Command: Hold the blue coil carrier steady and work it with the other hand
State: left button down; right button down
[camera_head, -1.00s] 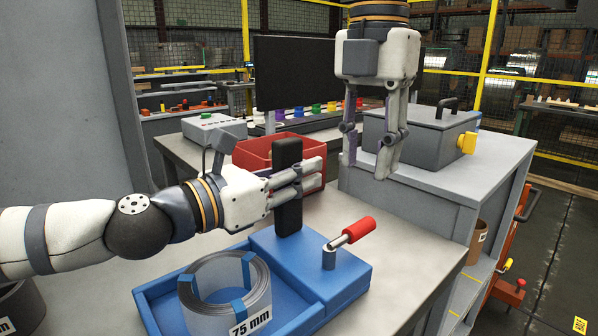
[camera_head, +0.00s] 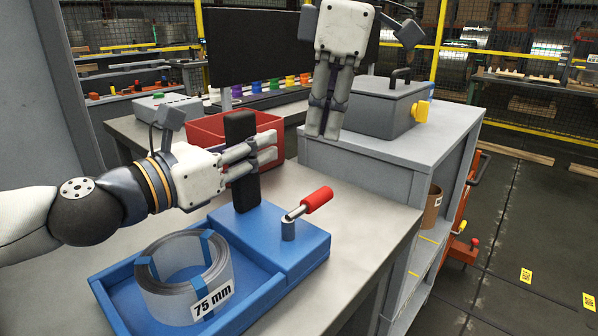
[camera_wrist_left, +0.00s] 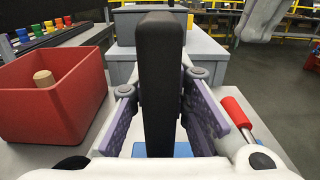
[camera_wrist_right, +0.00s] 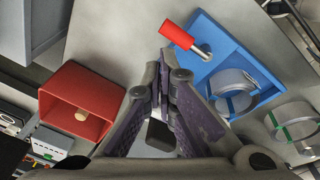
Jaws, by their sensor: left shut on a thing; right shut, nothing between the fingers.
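The blue coil carrier (camera_head: 104,284) lies on the grey table, with a steel strip coil (camera_head: 160,299) labelled "75 mm" in its tray. A black upright post (camera_head: 240,195) and a lever with a red handle (camera_head: 316,199) stand on its raised block. My left gripper (camera_head: 262,160) is shut on the black post; the left wrist view shows the post (camera_wrist_left: 161,80) between its fingers. My right gripper (camera_head: 325,132) is shut and empty, above and behind the carrier. The right wrist view shows the red handle (camera_wrist_right: 178,35) apart from its fingers.
A red bin (camera_head: 205,128) holding a wooden peg (camera_wrist_right: 82,115) stands behind the carrier. A grey cabinet (camera_head: 385,160) with a grey lidded box (camera_head: 378,112) on it stands at the right. A second coil (camera_wrist_right: 293,125) shows in the right wrist view. The table right of the lever is clear.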

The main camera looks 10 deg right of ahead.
aim_at(307, 207)
pick_arm(q)
jog(key=shift+f, duration=0.15)
pick_arm(e)
jog(key=m, duration=0.3)
jog(key=m+t, duration=0.1)
jog(key=m, duration=0.2)
jog(key=shift+s+a+r+m+y, duration=0.1)
jog(key=shift+s+a+m+y, duration=0.05)
jog(key=shift+m+y, duration=0.2)
jog(key=x, duration=1)
